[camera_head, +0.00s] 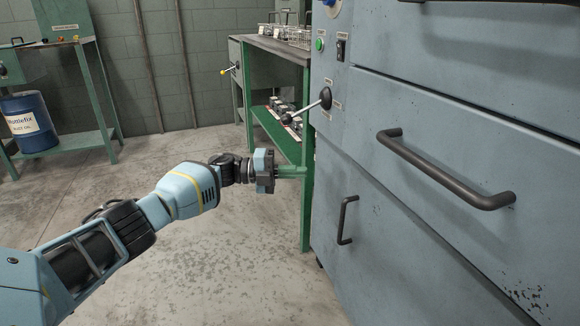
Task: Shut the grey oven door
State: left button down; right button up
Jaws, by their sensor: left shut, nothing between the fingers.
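The grey oven (420,55) fills the right side of the view, close to me. Its front has a large middle panel with a long dark bar handle (445,172). This panel looks about flush with the front, and I cannot tell whether it stands slightly ajar. A lower panel has a small dark upright handle (346,220). My left gripper (299,172) is shut and empty. It points right, left of the oven's front edge in the picture, and appears apart from both handles. My right gripper is out of view.
A narrow control strip on the oven has a green button (320,44) and a lever with a black knob (326,97). A green bench (270,45) with wire baskets stands behind. A blue drum (28,122) sits on a green stand at left. The concrete floor between is clear.

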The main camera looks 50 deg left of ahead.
pick_arm(q)
jog(key=a+b, duration=0.2)
jog(key=a, duration=0.1)
jog(key=a+b, duration=0.1)
jog(key=a, duration=0.1)
jog(key=shift+w, duration=0.35)
jog(key=shift+a, duration=0.1)
